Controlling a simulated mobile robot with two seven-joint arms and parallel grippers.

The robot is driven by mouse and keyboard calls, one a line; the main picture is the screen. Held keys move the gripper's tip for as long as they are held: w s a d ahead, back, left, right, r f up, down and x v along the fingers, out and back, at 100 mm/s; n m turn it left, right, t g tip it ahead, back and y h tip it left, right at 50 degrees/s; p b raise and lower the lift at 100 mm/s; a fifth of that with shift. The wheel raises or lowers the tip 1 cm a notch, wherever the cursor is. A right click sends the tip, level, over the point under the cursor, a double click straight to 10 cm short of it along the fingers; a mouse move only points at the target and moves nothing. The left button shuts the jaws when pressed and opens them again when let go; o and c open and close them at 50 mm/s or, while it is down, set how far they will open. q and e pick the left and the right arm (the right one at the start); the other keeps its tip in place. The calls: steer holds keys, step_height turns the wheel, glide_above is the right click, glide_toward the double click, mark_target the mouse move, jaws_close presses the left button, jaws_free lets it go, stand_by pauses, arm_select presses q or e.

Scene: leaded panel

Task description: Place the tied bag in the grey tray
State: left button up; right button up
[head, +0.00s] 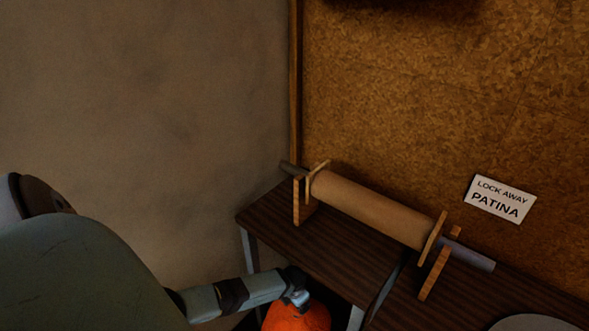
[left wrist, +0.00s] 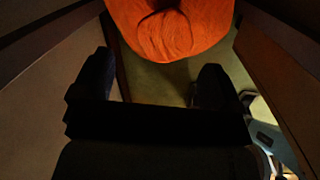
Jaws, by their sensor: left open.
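The orange bag (head: 297,317) shows at the bottom edge of the head view, just below my left gripper (head: 296,298) and partly cut off. In the left wrist view the bag (left wrist: 155,30) fills the top middle, with a gathered, folded part facing the camera. My left gripper (left wrist: 158,72) is open there, its two dark fingers apart and the bag ahead of the fingertips. Nothing shows between the fingers except floor. I cannot tell whether they touch the bag. No grey tray can be made out for certain. My right gripper is out of view.
A dark wooden bench (head: 335,262) stands against a cork wall. It carries a brown paper roll (head: 370,208) on a wooden stand. A sign (head: 500,199) reads "LOCK AWAY PATINA". A pale rounded object (head: 535,323) is cut off at the lower right.

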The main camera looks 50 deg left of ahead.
arm_select(q)
steer(key=shift+s+d+r, duration=0.1)
steer(key=shift+s+r, duration=0.05)
steer(key=shift+r, duration=0.65)
steer(key=shift+s+d+r, duration=0.1)
steer(key=shift+r, duration=0.7)
